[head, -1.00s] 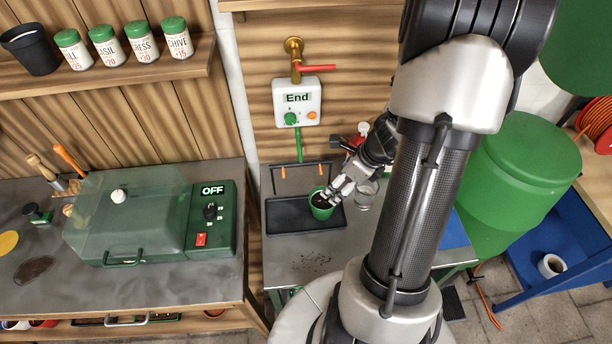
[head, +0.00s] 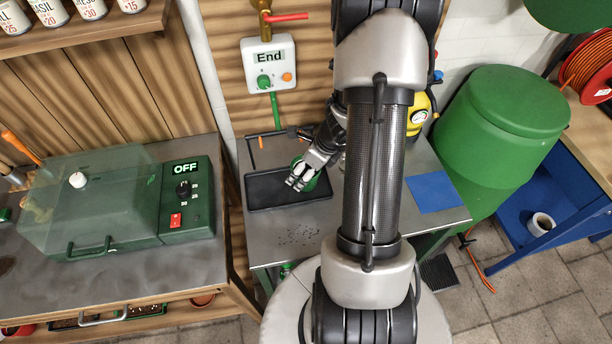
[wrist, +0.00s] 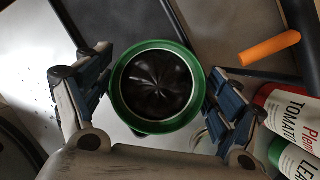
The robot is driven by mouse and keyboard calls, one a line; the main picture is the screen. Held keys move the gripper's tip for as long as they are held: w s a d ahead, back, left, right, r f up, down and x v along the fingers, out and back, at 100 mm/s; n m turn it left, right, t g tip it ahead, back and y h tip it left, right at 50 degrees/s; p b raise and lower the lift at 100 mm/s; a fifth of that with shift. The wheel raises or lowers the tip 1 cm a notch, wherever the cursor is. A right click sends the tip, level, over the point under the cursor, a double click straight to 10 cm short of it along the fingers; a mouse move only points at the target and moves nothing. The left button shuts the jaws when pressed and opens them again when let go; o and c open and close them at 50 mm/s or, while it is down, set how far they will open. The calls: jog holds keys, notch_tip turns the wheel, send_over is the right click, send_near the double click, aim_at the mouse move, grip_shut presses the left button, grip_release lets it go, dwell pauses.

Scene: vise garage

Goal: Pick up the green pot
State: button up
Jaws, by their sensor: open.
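In the head view, my gripper (head: 301,179) is low over the right end of the black tray (head: 262,203). It hides most of the pot (head: 313,182) there, so I cannot tell whether the pot stands wholly in the tray.
Soil crumbs (head: 299,234) lie on the metal bench in front of the tray. The dispenser box (head: 269,63) is on the wall behind.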

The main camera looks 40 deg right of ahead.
aim_at(305, 170)
jog(key=b+x, duration=0.1)
jog(key=x, duration=0.2)
jog(key=shift+f+b, duration=0.35)
jog(key=shift+r, duration=0.1)
jog(key=shift+c, duration=0.6)
jog(key=c, duration=1.1)
jog(key=shift+c, duration=0.3)
